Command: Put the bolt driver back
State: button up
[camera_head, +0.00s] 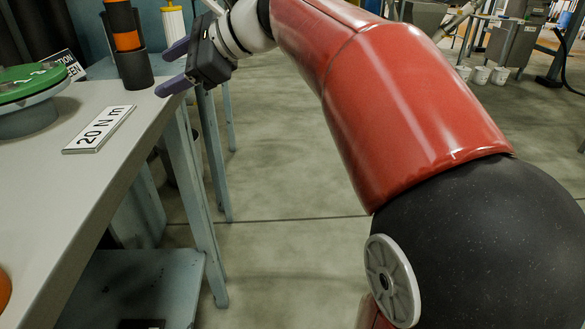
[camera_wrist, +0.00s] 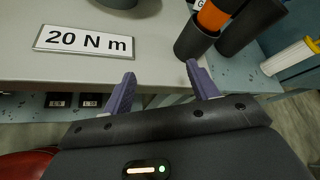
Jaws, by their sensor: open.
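The bolt driver appears to be the black and orange cylinder (camera_head: 127,41) standing upright in a dark round cup (camera_head: 135,70) near the table's edge. In the wrist view the orange band (camera_wrist: 214,15) shows above the cup (camera_wrist: 195,41). How deep it sits in the cup is hidden. My gripper (camera_head: 172,70) is open and empty, just right of the cup and apart from it, with its fingers pointing left. In the wrist view the fingertips (camera_wrist: 161,70) are at the table's edge, with the cup beyond the right finger.
A "20 N m" plate (camera_head: 99,130) lies on the grey table (camera_head: 60,190). A green bolted disc (camera_head: 30,80) stands at the left. A white ribbed cylinder (camera_head: 173,20) is behind my gripper. An orange thing (camera_head: 4,288) shows at the lower left.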

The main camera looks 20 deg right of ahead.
jog(key=s+d+f+n+h, duration=0.3)
jog(key=s+f+n, duration=0.3)
jog(key=s+f, duration=0.1)
jog(key=s+d+f+n+g+h, duration=0.1)
jog(key=s+d+f+n+h, duration=0.3)
jog(key=s+f+n, duration=0.2)
jog(key=s+d+f+n+g+h, duration=0.1)
jog(key=s+d+f+n+h, duration=0.2)
jog(key=s+f+n, duration=0.3)
jog(key=s+d+f, duration=0.1)
jog(key=s+f, duration=0.3)
jog(key=f, duration=0.3)
jog(key=shift+s+h, duration=0.2)
jog(key=shift+h, duration=0.1)
notch_tip(320, 180, up, 3)
jog(key=p, duration=0.3)
